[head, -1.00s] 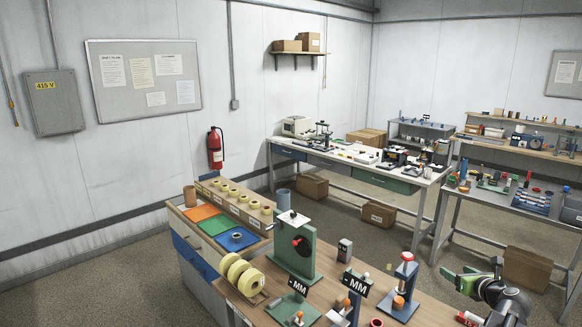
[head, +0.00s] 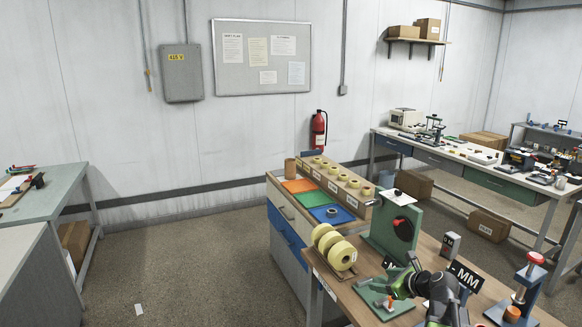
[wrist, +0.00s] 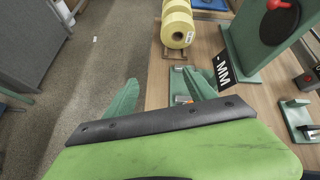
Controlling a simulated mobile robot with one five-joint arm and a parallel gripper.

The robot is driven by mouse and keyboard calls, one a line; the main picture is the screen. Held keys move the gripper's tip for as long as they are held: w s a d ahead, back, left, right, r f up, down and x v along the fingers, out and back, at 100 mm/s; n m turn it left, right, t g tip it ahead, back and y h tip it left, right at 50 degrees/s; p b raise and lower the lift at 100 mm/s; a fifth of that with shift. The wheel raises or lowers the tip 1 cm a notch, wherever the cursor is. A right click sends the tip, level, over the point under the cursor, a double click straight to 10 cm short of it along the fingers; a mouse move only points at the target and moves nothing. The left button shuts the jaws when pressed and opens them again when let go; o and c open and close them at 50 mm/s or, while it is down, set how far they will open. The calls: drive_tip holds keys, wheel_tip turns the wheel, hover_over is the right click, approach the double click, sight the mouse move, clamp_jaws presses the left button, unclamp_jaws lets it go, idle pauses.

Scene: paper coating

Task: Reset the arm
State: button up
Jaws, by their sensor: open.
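My arm's green gripper (head: 396,284) shows at the lower middle right of the head view, over the wooden bench (head: 345,298). In the wrist view its two green fingers (wrist: 160,92) are spread apart with nothing between them. A green plate device (wrist: 186,88) lies beyond the right finger on the bench. Part of that device is hidden behind the gripper in both views.
Yellow tape rolls (head: 334,246) and a green upright stand with a red knob (head: 398,230) stand beyond the gripper. A black MM sign (head: 466,276) and a blue press (head: 524,290) are to its right.

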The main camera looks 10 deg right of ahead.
drive_tip(key=s+a+f+n+g+b, duration=0.25)
drive_tip(key=a+f+n, duration=0.3)
drive_tip(key=a, duration=0.35)
drive_tip(key=s+a+f+n+g+b, duration=0.1)
drive_tip(key=a+f+n+g+b, duration=0.15)
drive_tip(key=a+f+n, duration=0.5)
drive_tip(key=s+a+f+n+g+b, duration=0.25)
drive_tip(key=a+f+b, duration=0.2)
drive_tip(key=a, duration=0.55)
drive_tip(key=s+d+f+n+g+h, duration=0.3)
drive_tip(key=s+d+n, duration=0.2)
drive_tip(key=n, duration=0.8)
drive_tip(key=s+p, duration=0.1)
drive_tip(key=s, duration=0.2)
drive_tip(key=shift+s+d+f+n+h, duration=0.15)
drive_tip(key=shift+s+d+n+h, duration=0.1)
drive_tip(key=shift+n+h, duration=0.1)
